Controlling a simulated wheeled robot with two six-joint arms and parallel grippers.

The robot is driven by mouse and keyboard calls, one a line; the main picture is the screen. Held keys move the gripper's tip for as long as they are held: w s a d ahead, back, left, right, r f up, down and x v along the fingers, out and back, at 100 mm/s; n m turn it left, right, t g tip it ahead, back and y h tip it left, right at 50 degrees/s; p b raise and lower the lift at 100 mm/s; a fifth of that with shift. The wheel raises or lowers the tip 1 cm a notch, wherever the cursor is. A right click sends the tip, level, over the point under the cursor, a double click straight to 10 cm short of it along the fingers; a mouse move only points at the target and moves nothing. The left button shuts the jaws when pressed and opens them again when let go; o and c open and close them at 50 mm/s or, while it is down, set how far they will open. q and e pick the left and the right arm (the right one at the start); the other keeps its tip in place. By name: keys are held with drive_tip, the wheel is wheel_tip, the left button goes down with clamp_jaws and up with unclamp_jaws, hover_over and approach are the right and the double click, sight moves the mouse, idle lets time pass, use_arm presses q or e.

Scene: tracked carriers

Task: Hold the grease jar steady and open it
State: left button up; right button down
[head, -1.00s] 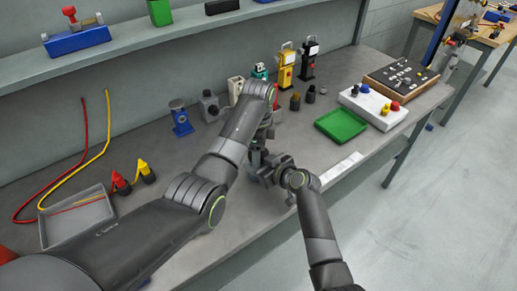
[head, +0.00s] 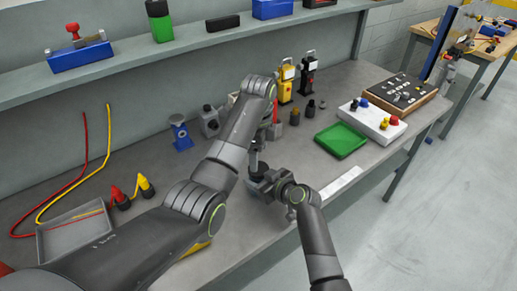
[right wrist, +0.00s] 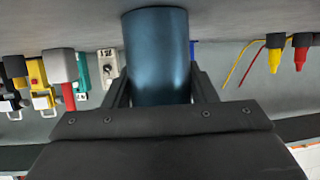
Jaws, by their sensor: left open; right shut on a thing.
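The grease jar is a dark blue cylinder (right wrist: 157,55) between the fingers of my right gripper (right wrist: 155,88), which is shut on its side. In the right wrist view, which looks upside down, the jar's far end reaches the grey bench surface. In the head view my right gripper (head: 262,180) is low over the bench near its front edge, and the jar is mostly hidden there. My left gripper (head: 256,148) is above the jar, largely covered by its own arm. A gap or contact with the jar's top cannot be made out.
A grey block with a red handle (right wrist: 63,70) stands beyond the jar. A green tray (head: 341,140) and a white block with knobs (head: 372,122) lie to the right. A grey tray (head: 75,235) and red and yellow bottles (head: 117,194) are at the left.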

sight(259, 180)
use_arm(q)
drive_tip(key=r+m, duration=0.1)
drive_tip(key=m, duration=0.3)
drive_tip(key=shift+r, duration=0.35)
drive_tip(key=m, duration=0.1)
drive_tip(key=r+m, duration=0.1)
drive_tip(key=m, duration=0.1)
drive_tip(key=shift+m, duration=0.3)
drive_tip(key=shift+f, duration=3.95)
drive_tip(key=shift+c, duration=0.2)
drive_tip(key=c, duration=0.9)
drive_tip(key=n, duration=0.4)
drive_tip(key=shift+c, duration=0.3)
drive_tip(key=n, duration=0.6)
drive_tip(key=shift+r, duration=0.1)
drive_tip(key=o, duration=1.1)
